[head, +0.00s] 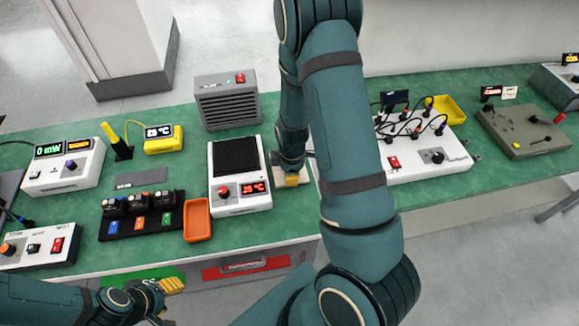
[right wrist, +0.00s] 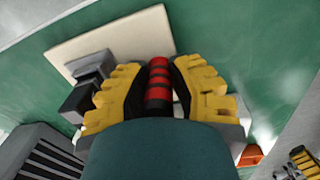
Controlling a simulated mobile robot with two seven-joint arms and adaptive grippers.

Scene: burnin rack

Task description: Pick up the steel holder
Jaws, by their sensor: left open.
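My right gripper (right wrist: 160,88) has its yellow fingers on both sides of a black-and-red banded cylinder (right wrist: 158,88); I cannot tell whether they press on it. In the head view this gripper (head: 291,181) points down at the green bench, just right of the white 25 °C unit. A cream plate (right wrist: 130,35) lies under it, with a grey-and-black block (right wrist: 95,65) near the left finger. I cannot tell for certain which of these pieces is the steel holder; my arm hides part of the spot. My left gripper (head: 168,287) is open and empty, low at the left.
The white 25 °C unit (head: 240,200) stands left of my right gripper, with a grey vented box (head: 226,108) behind. An orange tray (head: 197,220) lies beside the unit. To the right, a white box (head: 455,158) bears several cables near a yellow tray (head: 452,107).

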